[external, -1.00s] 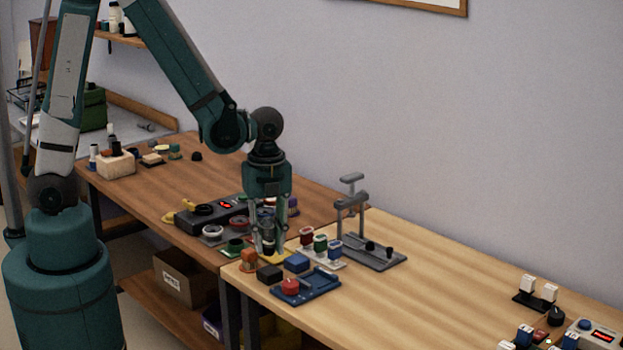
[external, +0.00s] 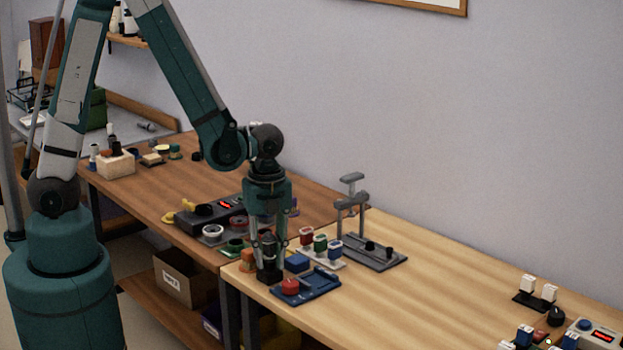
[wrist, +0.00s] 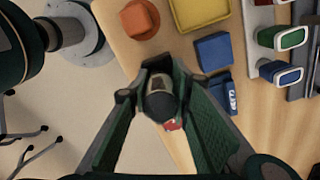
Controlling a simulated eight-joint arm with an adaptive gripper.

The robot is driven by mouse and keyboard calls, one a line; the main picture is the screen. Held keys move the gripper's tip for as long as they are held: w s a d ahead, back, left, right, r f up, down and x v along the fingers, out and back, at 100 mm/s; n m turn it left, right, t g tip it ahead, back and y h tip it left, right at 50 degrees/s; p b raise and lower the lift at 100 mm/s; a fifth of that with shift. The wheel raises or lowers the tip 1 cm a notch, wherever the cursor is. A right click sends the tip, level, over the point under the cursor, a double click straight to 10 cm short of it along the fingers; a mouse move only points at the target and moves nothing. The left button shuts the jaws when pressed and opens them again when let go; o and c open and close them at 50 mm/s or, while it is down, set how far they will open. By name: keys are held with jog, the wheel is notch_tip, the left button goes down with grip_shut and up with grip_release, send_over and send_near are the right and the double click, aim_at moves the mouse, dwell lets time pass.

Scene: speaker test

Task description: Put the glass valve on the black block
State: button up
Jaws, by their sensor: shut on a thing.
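My gripper (external: 268,262) points down at the near left corner of the light wooden table. It is shut on the glass valve, a dark round piece with a greyish end, which shows between the fingers in the wrist view (wrist: 160,100) and as a dark upright shape in the external view (external: 268,246). The black block (external: 268,276) is directly below the fingertips, partly covered by them. I cannot tell whether the valve touches the block. In the wrist view the block is mostly hidden behind the valve and fingers.
An orange piece (external: 247,257) is close on the left. Red, green and blue pieces and a grey stand (external: 375,253) are behind. The table's middle is clear.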

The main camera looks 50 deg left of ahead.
aim_at(268, 232)
jog(key=shift+f, duration=0.15)
jog(key=o, duration=0.9)
jog(key=shift+r, duration=0.2)
jog(key=shift+r+p, duration=1.2)
jog(key=shift+r, duration=4.8)
